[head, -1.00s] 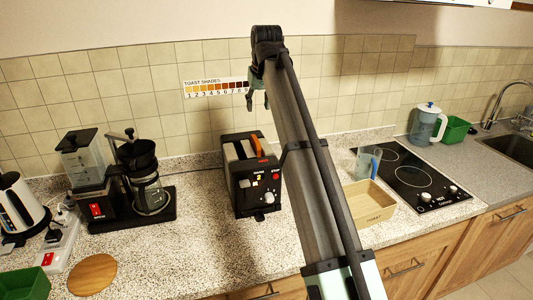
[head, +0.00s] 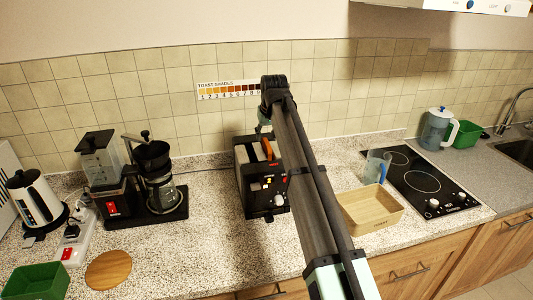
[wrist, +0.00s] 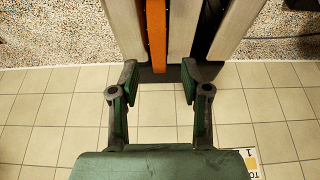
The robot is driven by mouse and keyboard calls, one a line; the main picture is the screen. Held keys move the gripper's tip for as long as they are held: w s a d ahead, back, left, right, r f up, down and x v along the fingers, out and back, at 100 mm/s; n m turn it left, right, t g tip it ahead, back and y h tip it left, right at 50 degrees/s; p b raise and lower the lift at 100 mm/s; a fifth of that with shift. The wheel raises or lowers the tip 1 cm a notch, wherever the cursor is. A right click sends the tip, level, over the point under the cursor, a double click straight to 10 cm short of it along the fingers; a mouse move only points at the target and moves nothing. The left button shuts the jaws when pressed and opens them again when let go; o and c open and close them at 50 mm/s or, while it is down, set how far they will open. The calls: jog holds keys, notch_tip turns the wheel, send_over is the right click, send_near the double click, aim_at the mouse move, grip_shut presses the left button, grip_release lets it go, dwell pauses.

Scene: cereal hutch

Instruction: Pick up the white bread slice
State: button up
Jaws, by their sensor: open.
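The black toaster (head: 246,185) stands at the middle of the counter, partly hidden by my arm. An orange-brown slice (head: 268,149) stands upright in one of its slots. In the wrist view the slice (wrist: 156,35) is a narrow orange strip between pale toaster-top bars, and the other slot (wrist: 208,25) looks dark and empty. No slice that looks white is clearly visible. My gripper (wrist: 159,76) is open and empty. Its fingertips lie left and right of the slice's near end in the picture; the height gap cannot be told. In the head view my arm mostly hides it.
A coffee maker (head: 158,180) stands left of the toaster. A wooden tray (head: 372,218) and a clear cup (head: 375,165) stand right. A round wooden board (head: 108,270) and green bin (head: 36,281) lie front left. The tiled wall (head: 230,125) is close behind.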

aim_at(266, 140)
jog(key=shift+p+x, duration=0.7)
jog(key=shift+x, duration=1.25)
jog(key=shift+s+d, duration=0.1)
jog(key=shift+s, duration=0.1)
grip_shut()
jog(key=shift+r, duration=0.1)
